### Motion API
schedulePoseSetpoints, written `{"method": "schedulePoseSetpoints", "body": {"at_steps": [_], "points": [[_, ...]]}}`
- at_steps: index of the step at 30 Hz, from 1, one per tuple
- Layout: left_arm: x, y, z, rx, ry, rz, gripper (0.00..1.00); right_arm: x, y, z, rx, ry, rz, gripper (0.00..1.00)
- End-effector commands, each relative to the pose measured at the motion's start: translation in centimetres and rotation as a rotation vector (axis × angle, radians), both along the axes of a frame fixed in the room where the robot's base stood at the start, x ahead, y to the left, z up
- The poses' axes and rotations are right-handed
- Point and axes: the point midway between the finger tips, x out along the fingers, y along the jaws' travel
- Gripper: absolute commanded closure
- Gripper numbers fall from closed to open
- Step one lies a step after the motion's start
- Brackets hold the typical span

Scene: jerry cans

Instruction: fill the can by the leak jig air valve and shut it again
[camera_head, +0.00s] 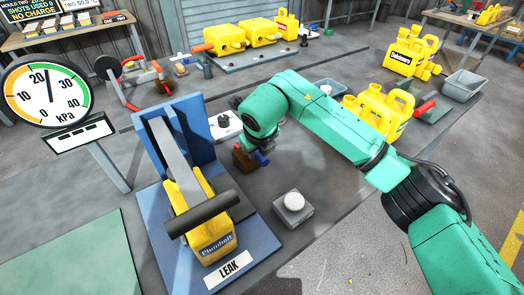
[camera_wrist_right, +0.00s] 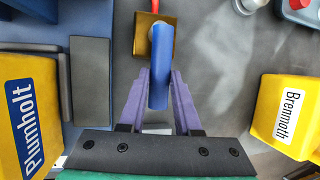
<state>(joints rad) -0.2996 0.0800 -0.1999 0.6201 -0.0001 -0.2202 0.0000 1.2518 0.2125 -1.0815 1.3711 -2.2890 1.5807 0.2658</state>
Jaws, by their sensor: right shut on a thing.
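The yellow Plumholt can (camera_head: 213,232) sits in the blue leak jig (camera_head: 258,243), under a grey clamp arm with a dark crossbar. The air valve, a brass block (camera_head: 244,158) with a blue lever (camera_head: 262,159), stands just right of the jig. In the right wrist view, my right gripper (camera_wrist_right: 159,78) has its purple fingers on both sides of the blue lever (camera_wrist_right: 160,55) and is shut on it. The brass block (camera_wrist_right: 143,38) shows beyond. The pressure gauge (camera_head: 46,95) has its needle between 20 and 30 kPa, nearer 20. My left gripper is out of view.
A grey box with a white round button (camera_head: 293,203) stands right of the jig. Several yellow cans (camera_head: 378,110) stand behind my right arm. A yellow Brenmoth can (camera_wrist_right: 285,115) is at the right of the wrist view. A green mat (camera_head: 70,255) lies front left.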

Motion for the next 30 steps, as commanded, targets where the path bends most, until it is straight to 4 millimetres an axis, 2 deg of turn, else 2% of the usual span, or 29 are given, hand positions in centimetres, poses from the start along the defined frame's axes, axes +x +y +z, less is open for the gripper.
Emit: {"method": "schedulePoseSetpoints", "body": {"at_steps": [7, 8, 9, 10, 19, 22, 26, 30], "points": [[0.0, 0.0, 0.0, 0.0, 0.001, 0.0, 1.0, 0.1, 0.0, 0.2, 0.005, -0.004, -0.002, 1.0], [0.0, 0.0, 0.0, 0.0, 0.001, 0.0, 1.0, 0.1, 0.0, 0.2, 0.005, -0.004, -0.002, 0.6], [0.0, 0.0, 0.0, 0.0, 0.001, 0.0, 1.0, 0.1, 0.0, 0.2, 0.005, -0.004, -0.002, 0.45], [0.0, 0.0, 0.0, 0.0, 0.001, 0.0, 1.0, 0.1, 0.0, 0.2, 0.005, -0.004, -0.002, 0.38], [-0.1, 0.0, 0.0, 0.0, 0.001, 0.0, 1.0, 0.0, 0.0, 0.1, 0.003, -0.001, -0.001, 0.38], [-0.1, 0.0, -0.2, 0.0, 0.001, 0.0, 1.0, -0.2, -0.1, 0.8, 0.004, -0.002, -0.001, 0.38], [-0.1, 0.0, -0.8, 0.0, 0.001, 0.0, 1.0, -1.4, -0.3, 3.2, 0.003, -0.007, 0.001, 0.38], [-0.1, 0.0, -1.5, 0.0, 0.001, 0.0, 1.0, -3.1, -0.7, 7.1, 0.004, -0.008, 0.001, 0.38]]}}
